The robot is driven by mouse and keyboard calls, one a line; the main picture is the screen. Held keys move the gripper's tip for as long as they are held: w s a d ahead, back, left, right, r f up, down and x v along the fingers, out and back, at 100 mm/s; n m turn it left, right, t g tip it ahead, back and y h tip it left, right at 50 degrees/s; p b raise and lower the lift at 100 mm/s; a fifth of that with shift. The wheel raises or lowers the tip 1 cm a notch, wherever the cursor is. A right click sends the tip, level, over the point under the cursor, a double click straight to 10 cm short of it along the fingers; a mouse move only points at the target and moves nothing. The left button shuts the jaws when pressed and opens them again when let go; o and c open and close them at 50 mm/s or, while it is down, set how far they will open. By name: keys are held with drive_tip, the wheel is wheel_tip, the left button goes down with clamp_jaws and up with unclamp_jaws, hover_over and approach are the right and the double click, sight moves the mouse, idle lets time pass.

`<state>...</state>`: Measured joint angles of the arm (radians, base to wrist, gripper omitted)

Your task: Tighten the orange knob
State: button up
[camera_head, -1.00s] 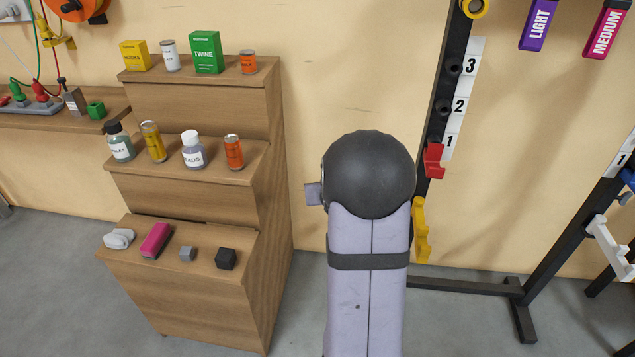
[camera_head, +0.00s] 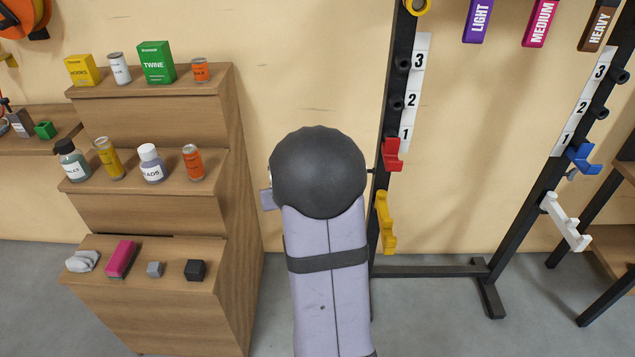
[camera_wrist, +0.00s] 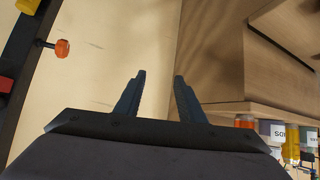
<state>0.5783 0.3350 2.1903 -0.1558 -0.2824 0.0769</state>
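The orange knob (camera_wrist: 62,48) shows at the upper left of the wrist view, on a dark stem sticking out from the side of the black rack post (camera_wrist: 22,50). I cannot see the knob in the head view, where my arm may hide it. My gripper (camera_wrist: 160,76) is open and empty, its two fingers apart in front of the pale wall. The knob is left of the fingers and apart from them. In the head view my arm hides the gripper.
The head view shows the rack post (camera_head: 397,75) with a red hook (camera_head: 391,155) and a yellow hook (camera_head: 385,222) just right of my arm. A stepped wooden shelf (camera_head: 160,210) with bottles, cans and boxes stands left. Another post (camera_head: 528,220) with blue and white hooks stands right.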

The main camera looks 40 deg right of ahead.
drive_tip(key=s+d+f+m+t+h+b, duration=0.1)
drive_tip(key=s+d+f+h+b, duration=0.1)
drive_tip(key=d+b, duration=0.2)
drive_tip(key=s+d+f+m+t+h+b, duration=0.1)
drive_tip(key=d+b, duration=0.4)
drive_tip(key=d, duration=0.6)
drive_tip(key=s+d+f+m+t+h+b, duration=0.1)
drive_tip(key=s+d+f+h+b, duration=0.3)
drive_tip(key=d, duration=0.4)
drive_tip(key=shift+s+t+h+b, duration=0.25)
drive_tip(key=shift+t+h+b, duration=0.2)
drive_tip(key=shift+b, duration=0.25)
drive_tip(key=shift+w, duration=0.1)
drive_tip(key=shift+b+x, duration=0.3)
drive_tip(key=shift+x, duration=3.25)
clamp_jaws()
drive_tip(key=shift+f, duration=0.15)
